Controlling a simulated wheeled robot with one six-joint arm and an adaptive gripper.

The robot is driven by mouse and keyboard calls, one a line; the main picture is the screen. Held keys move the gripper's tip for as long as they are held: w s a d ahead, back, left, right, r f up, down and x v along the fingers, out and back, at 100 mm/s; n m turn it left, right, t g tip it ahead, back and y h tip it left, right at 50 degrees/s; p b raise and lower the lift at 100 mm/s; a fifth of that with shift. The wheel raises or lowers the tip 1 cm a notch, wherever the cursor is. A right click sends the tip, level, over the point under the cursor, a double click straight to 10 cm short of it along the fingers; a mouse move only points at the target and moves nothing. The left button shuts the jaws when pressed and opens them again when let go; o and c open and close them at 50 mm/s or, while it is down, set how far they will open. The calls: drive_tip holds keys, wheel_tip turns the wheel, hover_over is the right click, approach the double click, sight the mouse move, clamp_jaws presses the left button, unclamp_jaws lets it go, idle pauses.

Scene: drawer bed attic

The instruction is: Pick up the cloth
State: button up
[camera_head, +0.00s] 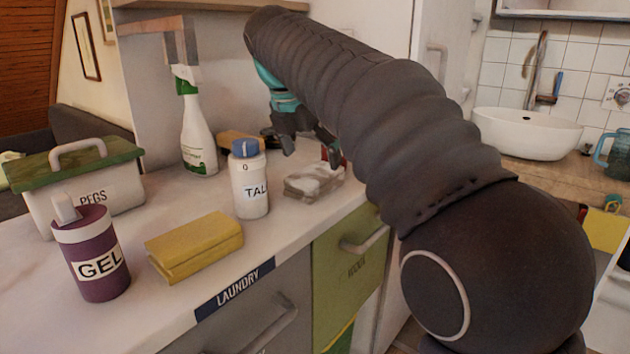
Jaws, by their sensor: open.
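A folded grey-and-white cloth (312,183) lies flat on the white countertop, near the front edge and right of the talc bottle. My gripper (311,150) hangs above and slightly behind the cloth in the picture, fingers apart and pointing down. Nothing shows between the fingers, and they look apart from the cloth. A yellow folded block (195,246), perhaps another cloth or a sponge, lies nearer the front. My arm hides part of the counter to the right of the cloth.
The talc bottle (249,185) stands close left of the cloth. A spray bottle (197,135), pegs box (118,187) and purple gel bottle (94,262) stand farther left. A brown block (232,137) lies behind the talc. A green drawer (350,275) is below the counter.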

sight(315, 173)
drive_tip(key=shift+x, duration=2.3)
drive_tip(key=shift+s+a+f, duration=0.1)
drive_tip(key=shift+s+a, duration=0.05)
drive_tip(key=shift+s, duration=0.1)
drive_tip(key=c, duration=1.2)
